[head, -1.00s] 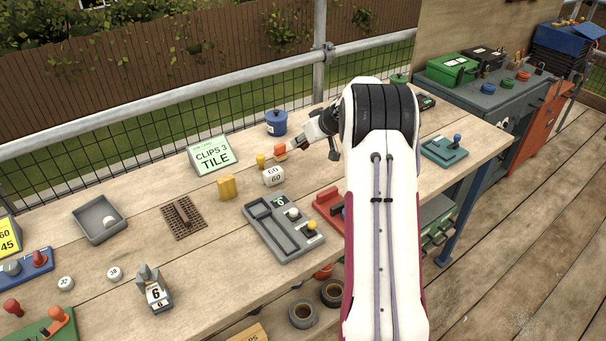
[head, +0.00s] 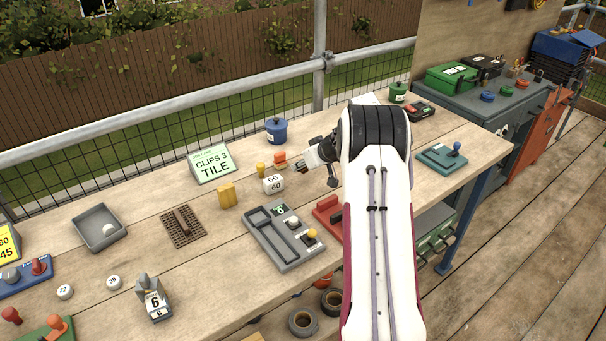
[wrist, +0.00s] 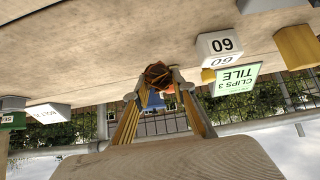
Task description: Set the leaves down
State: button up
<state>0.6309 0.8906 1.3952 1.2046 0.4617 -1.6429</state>
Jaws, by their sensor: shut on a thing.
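My gripper (wrist: 157,87) is shut on a small dark brown clump, the leaves (wrist: 156,74), in the wrist view. The leaves sit between the two fingertips, close to the wooden bench top (wrist: 90,50); I cannot tell whether they touch it. In the head view my gripper (head: 299,168) is low over the bench, right of the white "60" block (head: 274,184) and near a small orange-topped piece (head: 280,158). The leaves are too small to make out clearly there.
A yellow peg (head: 261,169), a blue pot (head: 277,130) and the green "CLIPS 3 TILE" sign (head: 212,164) stand around the gripper. A grey tray with levers (head: 285,238) and a red tool (head: 328,212) lie nearer. Bare bench shows toward the back left.

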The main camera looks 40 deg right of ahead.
aim_at(303, 173)
dwell(0.3)
jog(key=shift+f, duration=1.9)
jog(key=shift+f, duration=0.15)
jog(key=o, duration=0.9)
jog(key=shift+c, duration=0.2)
jog(key=shift+v, duration=0.8)
jog(key=v, duration=1)
jog(key=shift+r, duration=0.3)
jog(key=shift+s, duration=0.15)
